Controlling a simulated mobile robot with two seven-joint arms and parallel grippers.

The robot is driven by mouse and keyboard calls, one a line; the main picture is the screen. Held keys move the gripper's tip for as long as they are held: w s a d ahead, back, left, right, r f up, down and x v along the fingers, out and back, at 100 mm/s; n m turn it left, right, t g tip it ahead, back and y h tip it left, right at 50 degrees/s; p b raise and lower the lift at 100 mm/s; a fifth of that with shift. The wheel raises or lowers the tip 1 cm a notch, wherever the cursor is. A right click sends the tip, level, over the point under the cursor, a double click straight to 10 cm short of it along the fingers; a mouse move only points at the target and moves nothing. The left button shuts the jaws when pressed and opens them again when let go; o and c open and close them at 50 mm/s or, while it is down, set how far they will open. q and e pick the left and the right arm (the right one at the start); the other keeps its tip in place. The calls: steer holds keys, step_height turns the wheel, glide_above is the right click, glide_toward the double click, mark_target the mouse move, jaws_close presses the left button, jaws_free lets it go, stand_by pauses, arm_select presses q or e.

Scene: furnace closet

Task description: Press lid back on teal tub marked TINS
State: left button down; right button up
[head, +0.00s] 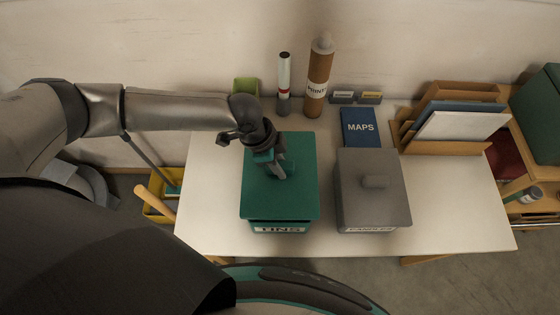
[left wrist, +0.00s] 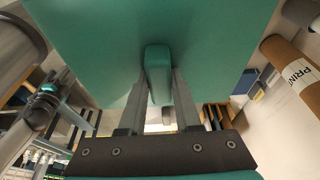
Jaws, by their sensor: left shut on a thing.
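The teal tub marked TINS (head: 280,229) stands on the pale table, its front label partly shaded under the lid's edge. Its flat teal lid (head: 280,200) is over the tub's top, with a dark strip between the lid's front edge and the label. I cannot tell whether the lid is fully seated. My left gripper (head: 277,168) is shut on the lid's teal handle. In the left wrist view the fingers (left wrist: 157,88) close on both sides of the handle (left wrist: 157,60), with the lid's surface (left wrist: 110,35) beyond. My right gripper is not in view.
A grey lidded box (head: 373,205) stands close right of the tub. Behind are a blue MAPS book (head: 361,127), a brown tube (head: 318,80), a white tube (head: 284,78) and a wooden file rack (head: 445,145). The table's right front (head: 455,215) is clear.

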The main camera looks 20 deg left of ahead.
arm_select(q)
step_height(320, 180, down, 6)
steer(key=b, duration=0.3)
steer(key=shift+b, duration=0.3)
steer(key=shift+p, duration=0.65)
stand_by(1.2)
steer(key=shift+f+b, duration=1.1)
steer(key=shift+f, duration=0.25)
steer(key=c, duration=0.5)
jaws_free()
steer(key=shift+r, duration=0.1)
steer(key=p+v, duration=0.1)
steer(key=v, duration=1.4)
steer(key=shift+a+r, duration=0.1)
steer(key=shift+a, duration=0.05)
